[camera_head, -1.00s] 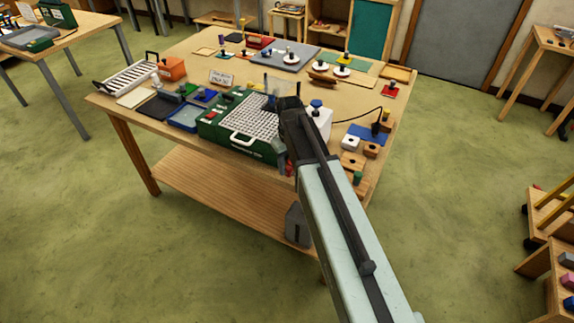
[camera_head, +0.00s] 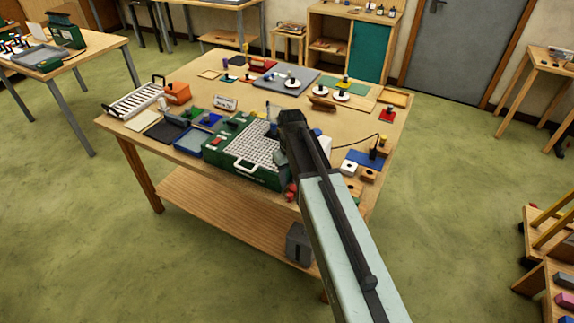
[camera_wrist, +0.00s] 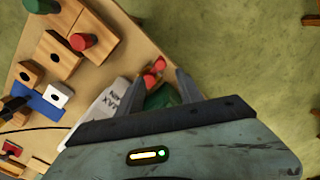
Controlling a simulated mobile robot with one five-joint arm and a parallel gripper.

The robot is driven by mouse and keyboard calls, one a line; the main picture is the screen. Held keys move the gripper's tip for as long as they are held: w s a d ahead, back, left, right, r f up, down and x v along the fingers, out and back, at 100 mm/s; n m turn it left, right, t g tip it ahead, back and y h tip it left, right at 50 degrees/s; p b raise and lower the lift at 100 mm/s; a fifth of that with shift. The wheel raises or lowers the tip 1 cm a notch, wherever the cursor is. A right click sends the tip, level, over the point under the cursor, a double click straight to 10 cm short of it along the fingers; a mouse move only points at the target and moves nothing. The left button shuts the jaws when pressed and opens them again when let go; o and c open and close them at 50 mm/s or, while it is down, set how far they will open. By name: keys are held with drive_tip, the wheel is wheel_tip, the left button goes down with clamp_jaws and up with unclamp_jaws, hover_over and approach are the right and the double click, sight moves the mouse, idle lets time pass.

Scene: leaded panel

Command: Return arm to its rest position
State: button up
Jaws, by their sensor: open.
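My arm reaches from the lower right up to the front edge of the wooden workbench (camera_head: 262,190) in the head view. My gripper's tips are hidden behind the arm there. In the wrist view my gripper (camera_wrist: 168,88) is open, its two fingers apart with nothing held between them. It hangs above the bench's front edge. Red pieces (camera_wrist: 153,72) and part of a green machine show beyond and between the fingers, at a lower level.
The green machine with a white grid top (camera_head: 245,150) stands at the bench front beside my arm. Wooden blocks (camera_head: 368,175) and a blue mat (camera_head: 365,159) lie to its right. A grey box (camera_head: 299,243) is on the lower shelf. Open floor (camera_head: 90,240) surrounds the bench.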

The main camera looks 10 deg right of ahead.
drive_tip(key=s+d+f+m+b, duration=0.2)
drive_tip(key=s+f+b, duration=0.1)
drive_tip(key=s, duration=0.3)
drive_tip(key=s+d+f+m+b, duration=0.2)
drive_tip(key=s+d+f+b, duration=0.1)
drive_tip(key=s, duration=0.3)
drive_tip(key=shift+s+d+f+m+b, duration=0.15)
drive_tip(key=shift+s+f+m+b, duration=0.2)
drive_tip(key=shift+f+b, duration=0.4)
